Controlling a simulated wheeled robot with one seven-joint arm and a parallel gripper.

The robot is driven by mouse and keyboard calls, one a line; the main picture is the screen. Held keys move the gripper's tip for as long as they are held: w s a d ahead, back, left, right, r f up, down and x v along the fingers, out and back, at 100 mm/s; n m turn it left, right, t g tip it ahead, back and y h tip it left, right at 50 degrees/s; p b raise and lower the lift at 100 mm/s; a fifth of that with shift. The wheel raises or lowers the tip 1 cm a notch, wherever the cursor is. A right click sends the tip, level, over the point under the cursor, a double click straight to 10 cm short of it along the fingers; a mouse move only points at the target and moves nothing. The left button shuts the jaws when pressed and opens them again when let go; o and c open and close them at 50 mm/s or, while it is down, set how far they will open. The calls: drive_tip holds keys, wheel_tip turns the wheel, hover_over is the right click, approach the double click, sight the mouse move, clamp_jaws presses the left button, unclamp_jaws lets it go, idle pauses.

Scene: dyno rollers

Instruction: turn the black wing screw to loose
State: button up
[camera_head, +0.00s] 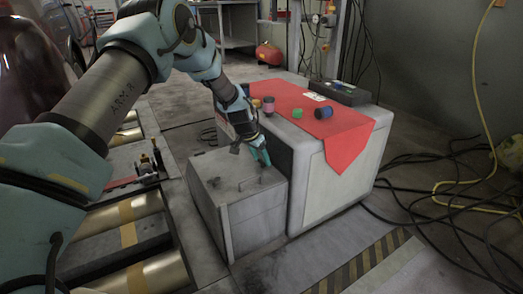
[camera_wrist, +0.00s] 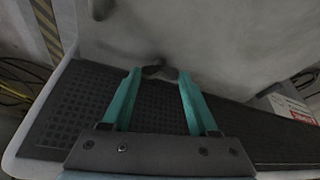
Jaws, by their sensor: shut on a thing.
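The black wing screw (camera_wrist: 157,69) shows in the wrist view as a small dark piece against a grey panel, between the tips of my teal fingers. My gripper (camera_wrist: 160,75) is shut on it, with the two fingers on either side. In the head view my gripper (camera_head: 263,160) reaches down to the top of a low grey metal box (camera_head: 255,212), beside a larger pale cabinet. The screw cannot be made out there, and the fingers partly hide that spot. The screw's turn angle is not clear.
The pale cabinet (camera_head: 335,180) stands directly right of the box, with a red cloth (camera_head: 348,143), a blue-black cylinder (camera_head: 323,112) and small coloured items on top. Rollers (camera_head: 125,233) lie at the left. Cables (camera_head: 455,190) spread over the floor at the right.

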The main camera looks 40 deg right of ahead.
drive_tip(key=n+p, duration=0.1)
drive_tip(key=n, duration=0.1)
drive_tip(key=n+t+y+p, duration=0.1)
drive_tip(key=n+p, duration=0.1)
drive_tip(key=s+n+t+p, duration=0.1)
drive_tip(key=n+p, duration=0.1)
drive_tip(key=shift+d+r, duration=0.15)
drive_tip(key=n+y+p, duration=0.1)
drive_tip(key=n, duration=0.2)
drive_tip(key=n+t+y+p, duration=0.1)
drive_tip(key=n, duration=0.2)
drive_tip(key=shift+d+f, duration=0.15)
drive_tip(key=shift+f, duration=0.05)
drive_tip(key=o, duration=1.4)
drive_tip(key=shift+t, duration=0.3)
drive_tip(key=shift+r, duration=0.1)
drive_tip(key=shift+d, duration=0.1)
